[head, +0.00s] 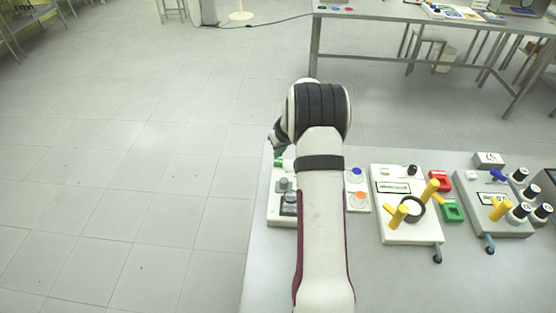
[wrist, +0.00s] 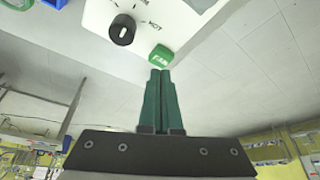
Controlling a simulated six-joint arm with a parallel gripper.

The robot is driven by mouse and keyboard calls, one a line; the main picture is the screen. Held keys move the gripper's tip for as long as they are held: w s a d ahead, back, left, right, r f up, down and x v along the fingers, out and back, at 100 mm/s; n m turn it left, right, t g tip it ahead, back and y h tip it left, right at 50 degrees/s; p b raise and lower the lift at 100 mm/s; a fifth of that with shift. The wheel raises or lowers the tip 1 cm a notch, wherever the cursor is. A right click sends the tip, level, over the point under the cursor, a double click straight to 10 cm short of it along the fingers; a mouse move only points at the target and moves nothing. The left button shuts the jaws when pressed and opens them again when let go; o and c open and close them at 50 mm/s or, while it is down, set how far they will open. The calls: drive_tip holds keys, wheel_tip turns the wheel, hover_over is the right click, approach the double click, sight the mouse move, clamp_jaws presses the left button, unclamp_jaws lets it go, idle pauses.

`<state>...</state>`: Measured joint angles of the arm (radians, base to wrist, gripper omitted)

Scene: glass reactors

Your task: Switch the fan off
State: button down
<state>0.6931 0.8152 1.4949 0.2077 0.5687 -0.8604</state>
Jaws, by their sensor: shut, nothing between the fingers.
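The fan switch (wrist: 161,54) is a small green block marked "FAN" on the edge of a white panel (wrist: 180,22) in the wrist view. A green spot at the panel's far left corner in the head view looks like the same switch (head: 278,162). My gripper (wrist: 160,74) has dark green fingers pressed together with nothing between them. Its tips are right at the switch's near edge; I cannot tell whether they touch. In the head view my arm hides most of the gripper and part of the white panel (head: 274,213).
A black knob (wrist: 122,30) with a "HOT" mark sits left of the switch. The floor at left is clear.

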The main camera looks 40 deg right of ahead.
sight(279, 162)
drive_tip(key=shift+f, duration=0.1)
idle(0.3)
drive_tip(key=shift+f, duration=0.85)
wheel_tip(279, 162, up, 7)
drive_tip(key=shift+f, duration=0.2)
drive_tip(key=shift+r, duration=0.2)
